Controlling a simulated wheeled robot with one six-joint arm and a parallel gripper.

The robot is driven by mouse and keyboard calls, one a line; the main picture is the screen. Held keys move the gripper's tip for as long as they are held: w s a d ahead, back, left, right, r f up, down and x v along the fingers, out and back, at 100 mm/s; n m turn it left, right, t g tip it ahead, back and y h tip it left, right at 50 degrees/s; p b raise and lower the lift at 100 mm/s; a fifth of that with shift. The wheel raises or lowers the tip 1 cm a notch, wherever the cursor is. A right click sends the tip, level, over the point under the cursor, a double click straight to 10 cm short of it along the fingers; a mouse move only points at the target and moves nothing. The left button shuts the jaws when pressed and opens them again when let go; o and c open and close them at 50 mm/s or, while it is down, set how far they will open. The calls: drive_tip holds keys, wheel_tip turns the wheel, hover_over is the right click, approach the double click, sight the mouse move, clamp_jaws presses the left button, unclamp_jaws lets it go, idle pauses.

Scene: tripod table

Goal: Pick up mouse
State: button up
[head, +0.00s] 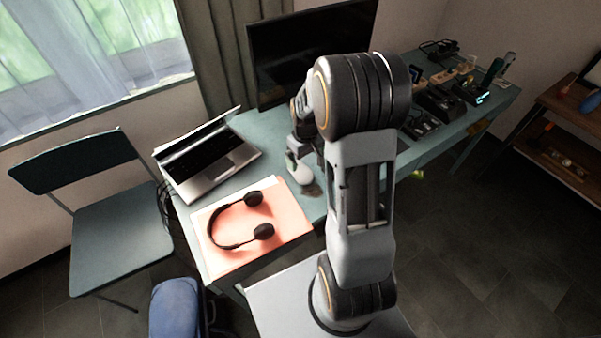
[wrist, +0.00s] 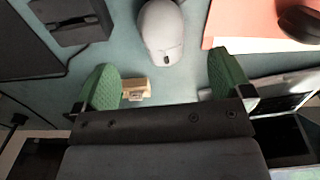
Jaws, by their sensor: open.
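The mouse (wrist: 160,32) is pale grey and rounded, and shows at the top middle of the wrist view. It lies on the teal table (wrist: 190,68). My gripper (wrist: 166,83) is open, with its green finger pads spread apart and nothing held. In the picture the mouse is above the gap between the fingertips, apart from both. In the head view my arm reaches over the table and hides most of the area around the gripper; I cannot clearly tell the mouse there.
A small tan block (wrist: 135,89) lies by the left finger. A salmon folder (head: 290,212) with black headphones (head: 262,231), an open laptop (head: 215,160) and a monitor (head: 300,55) share the table. Power strips and devices (head: 440,105) crowd its far end. A chair (head: 110,235) stands left.

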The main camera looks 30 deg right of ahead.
sight(304, 172)
drive_tip(key=shift+w+f, duration=0.15)
drive_tip(key=shift+f, duration=4.35)
drive_tip(key=shift+c, duration=0.2)
drive_tip(key=c, duration=1)
drive_tip(key=shift+r, duration=0.1)
